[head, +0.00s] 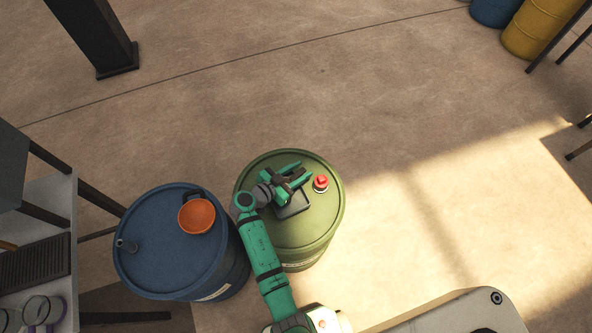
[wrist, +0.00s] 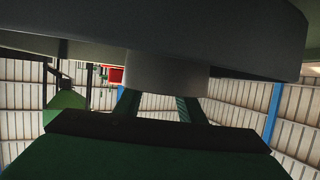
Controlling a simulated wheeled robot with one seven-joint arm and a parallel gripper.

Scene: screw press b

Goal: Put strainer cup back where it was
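An orange round cup (head: 196,216), which looks like the strainer cup, sits on the lid of the blue barrel (head: 150,265), near its right side. A dark piece shows at its upper edge. My gripper (head: 305,170) is over the green barrel (head: 325,225), to the right of the cup and apart from it. Its two green fingers stand apart, and I see nothing clearly held in the head view. In the wrist view the fingers (wrist: 158,105) also stand apart. A grey disc and a short cylinder (wrist: 168,75) fill the upper part there; I cannot tell what they are.
A red-topped item (head: 320,183) stands on the green barrel, just right of my fingers. A grey table (head: 60,215) with round items is at the left edge. A dark post (head: 90,35) rises at upper left. The floor beyond the barrels is clear.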

